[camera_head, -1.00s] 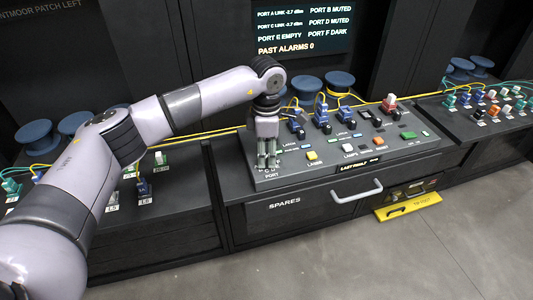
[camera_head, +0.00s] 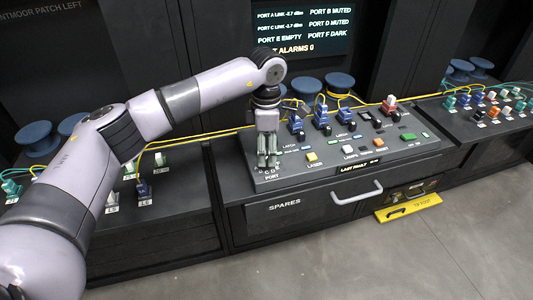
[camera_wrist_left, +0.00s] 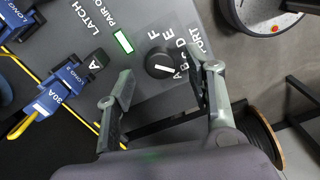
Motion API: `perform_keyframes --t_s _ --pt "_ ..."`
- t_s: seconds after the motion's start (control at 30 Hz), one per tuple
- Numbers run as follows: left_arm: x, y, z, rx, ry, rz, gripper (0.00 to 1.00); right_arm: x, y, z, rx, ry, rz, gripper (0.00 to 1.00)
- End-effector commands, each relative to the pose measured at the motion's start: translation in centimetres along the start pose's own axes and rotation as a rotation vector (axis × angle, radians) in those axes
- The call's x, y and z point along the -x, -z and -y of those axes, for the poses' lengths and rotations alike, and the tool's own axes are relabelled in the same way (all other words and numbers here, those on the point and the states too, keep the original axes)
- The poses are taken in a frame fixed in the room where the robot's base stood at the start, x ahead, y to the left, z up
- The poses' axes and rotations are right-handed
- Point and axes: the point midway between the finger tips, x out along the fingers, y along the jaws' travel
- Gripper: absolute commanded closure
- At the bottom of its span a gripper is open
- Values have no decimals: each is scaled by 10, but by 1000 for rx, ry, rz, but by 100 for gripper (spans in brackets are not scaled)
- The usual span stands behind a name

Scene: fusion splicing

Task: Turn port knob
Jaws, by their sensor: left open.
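The port knob (camera_wrist_left: 160,62) is a round black knob with a white mark, on the grey console. Letters A to F and the word PORT are printed around it in the left wrist view. My left gripper (camera_wrist_left: 162,80) is open. Its two fingers stand on either side of the knob in that view, apart from it, and nothing is between them. In the head view my left gripper (camera_head: 267,162) points down over the PORT label at the console's left front corner, and it hides the knob there. My right gripper is not in view.
Blue plugs (camera_head: 296,124) with yellow cables stand behind the gripper on the console. A drawer handle (camera_head: 357,192) sticks out below. A dark screen (camera_head: 305,30) lists port states.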

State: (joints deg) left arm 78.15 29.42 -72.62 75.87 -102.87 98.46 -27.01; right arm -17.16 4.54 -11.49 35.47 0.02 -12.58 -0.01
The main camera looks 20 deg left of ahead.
Motion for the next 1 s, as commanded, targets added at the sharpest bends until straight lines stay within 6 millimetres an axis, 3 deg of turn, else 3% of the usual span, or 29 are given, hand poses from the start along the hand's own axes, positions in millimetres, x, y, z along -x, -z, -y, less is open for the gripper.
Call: perform_keyframes --t_s 0.2,0.43,0.6,1.0 --pt "50 0 -1 1 -5 2 51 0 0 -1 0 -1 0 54" --pt "87 0 -1 0 -3 2 51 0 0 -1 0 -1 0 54" --pt "97 0 0 -1 -1 0 51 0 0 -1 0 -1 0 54" --pt "98 0 0 -1 -1 0 51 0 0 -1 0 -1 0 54"
